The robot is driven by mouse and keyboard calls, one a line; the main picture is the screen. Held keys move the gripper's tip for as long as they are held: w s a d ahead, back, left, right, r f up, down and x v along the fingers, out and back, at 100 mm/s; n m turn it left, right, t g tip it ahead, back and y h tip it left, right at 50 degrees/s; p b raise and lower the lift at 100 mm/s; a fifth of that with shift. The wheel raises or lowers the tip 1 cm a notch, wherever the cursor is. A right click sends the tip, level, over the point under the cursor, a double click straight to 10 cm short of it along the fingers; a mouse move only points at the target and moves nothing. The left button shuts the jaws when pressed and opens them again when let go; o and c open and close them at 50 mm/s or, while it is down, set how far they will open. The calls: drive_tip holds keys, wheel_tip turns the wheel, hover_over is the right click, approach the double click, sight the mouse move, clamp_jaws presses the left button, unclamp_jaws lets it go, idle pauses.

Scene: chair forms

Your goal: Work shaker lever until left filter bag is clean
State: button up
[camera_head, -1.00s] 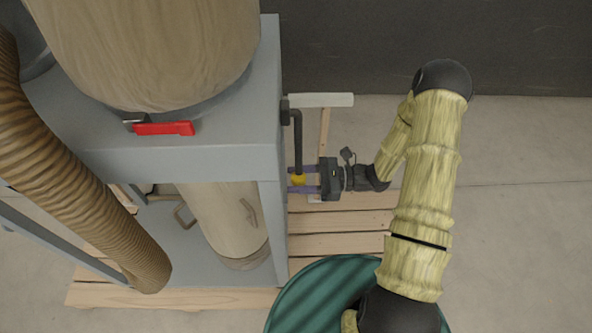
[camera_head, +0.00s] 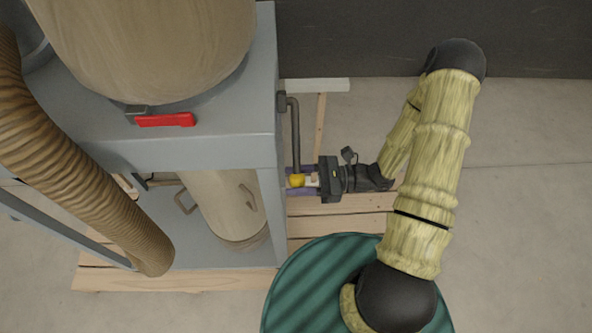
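A large beige filter bag (camera_head: 150,45) bulges above the grey cabinet (camera_head: 225,115); its top is cut off, and I cannot tell from this view whether it is the left one. I cannot judge how dirty it is. The dark shaker lever (camera_head: 296,135) hangs from the cabinet's right side and ends in a yellow knob (camera_head: 296,181). My gripper (camera_head: 300,180) comes from the right with its purple fingers apart, one on each side of the knob. Contact with the knob cannot be made out.
A red handle (camera_head: 165,120) sits on the cabinet front. A ribbed brown hose (camera_head: 85,185) runs down the left. A beige lower bag (camera_head: 230,205) hangs inside the frame. A wooden pallet (camera_head: 170,280) lies underneath, with a green ribbed round thing (camera_head: 300,285) in front. Floor at right is clear.

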drive_tip(key=shift+s+r, duration=0.15)
drive_tip(key=shift+s, duration=0.05)
drive_tip(key=s+r+p, duration=0.1)
drive_tip(key=r, duration=0.1)
drive_tip(key=s+r+p, duration=0.1)
drive_tip(key=s+r, duration=0.1)
drive_tip(key=shift+p, duration=0.4)
drive_tip(key=shift+f, duration=0.1)
drive_tip(key=w+f+b, duration=0.1)
drive_tip(key=f, duration=0.1)
drive_tip(key=w+f+b, duration=0.2)
drive_tip(key=shift+w+f, duration=0.1)
drive_tip(key=shift+f, duration=0.1)
drive_tip(key=shift+w, duration=0.15)
